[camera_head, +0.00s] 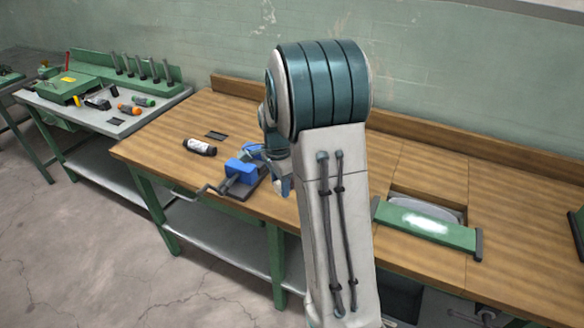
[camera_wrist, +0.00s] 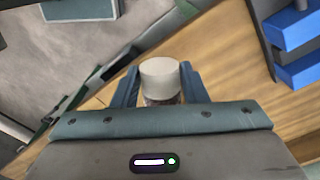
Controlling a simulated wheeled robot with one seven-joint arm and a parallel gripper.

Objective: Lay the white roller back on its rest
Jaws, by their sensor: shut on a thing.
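My gripper (camera_wrist: 159,72) is shut on a white-topped cylindrical thing (camera_wrist: 160,70) in the wrist view. The lower side of this thing looks dark and patterned, and its base is hidden by the gripper body. I cannot tell whether it is the white roller. In the head view my arm hides most of the gripper (camera_head: 285,186), which is beside the blue vise (camera_head: 243,170). No rest is clearly identifiable. A green bar (camera_head: 388,212) with a pale patch lies by a recess in the bench at the right.
A dark bottle (camera_head: 200,147) with a white label lies left of the vise on the wooden bench (camera_head: 410,165). A small black plate (camera_head: 215,135) lies behind it. A side table (camera_head: 160,103) at far left holds tools and bottles. Bench space behind the green bar is clear.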

